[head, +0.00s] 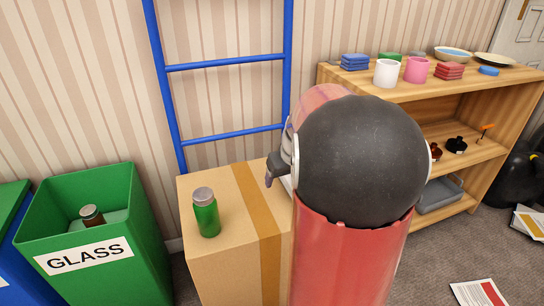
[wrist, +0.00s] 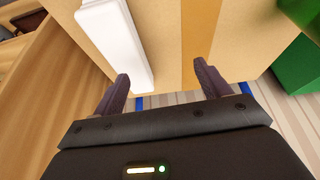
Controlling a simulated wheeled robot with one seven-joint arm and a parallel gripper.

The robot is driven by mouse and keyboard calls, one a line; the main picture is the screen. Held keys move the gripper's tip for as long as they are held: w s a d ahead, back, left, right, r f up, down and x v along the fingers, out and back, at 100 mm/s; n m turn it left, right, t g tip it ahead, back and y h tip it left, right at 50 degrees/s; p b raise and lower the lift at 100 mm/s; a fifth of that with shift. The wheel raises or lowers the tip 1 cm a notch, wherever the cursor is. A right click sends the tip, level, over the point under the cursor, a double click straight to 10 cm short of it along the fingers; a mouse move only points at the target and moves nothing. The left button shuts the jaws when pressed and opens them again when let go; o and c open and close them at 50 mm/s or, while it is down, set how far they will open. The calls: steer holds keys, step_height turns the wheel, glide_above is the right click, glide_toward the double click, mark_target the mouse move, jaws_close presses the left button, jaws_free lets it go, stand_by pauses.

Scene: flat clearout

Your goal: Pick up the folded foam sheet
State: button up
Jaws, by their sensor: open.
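The folded foam sheet appears to be the long white piece (wrist: 115,42) lying on the cardboard box top in the wrist view. In the head view my arm hides nearly all of it, leaving a small white sliver (head: 287,184). My gripper (wrist: 163,86) is open with nothing between its fingers. In the head view my gripper (head: 271,175) is over the box's far part.
The cardboard box (head: 220,255) also carries a green jar (head: 206,213) at its left. A green GLASS bin (head: 130,215) stands left of the box, and a blue ladder (head: 225,66) leans behind. A wooden shelf (head: 475,92) with cups and folded cloths stands right.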

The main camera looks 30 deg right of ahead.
steer(key=shift+m, duration=0.3)
steer(key=d, duration=0.2)
steer(key=d+p, duration=0.1)
steer(key=d, duration=0.1)
steer(key=d+f, duration=0.1)
steer(key=d, duration=0.1)
steer(key=shift+w+d+f, duration=0.1)
steer(key=shift+w+d, duration=0.1)
steer(key=shift+w, duration=0.05)
steer(key=x, duration=0.7)
steer(key=shift+w+a+f+p, duration=0.1)
steer(key=shift+w+f+p, duration=0.15)
steer(key=shift+w+p, duration=0.1)
steer(key=shift+c, duration=0.3)
steer(key=c, duration=1)
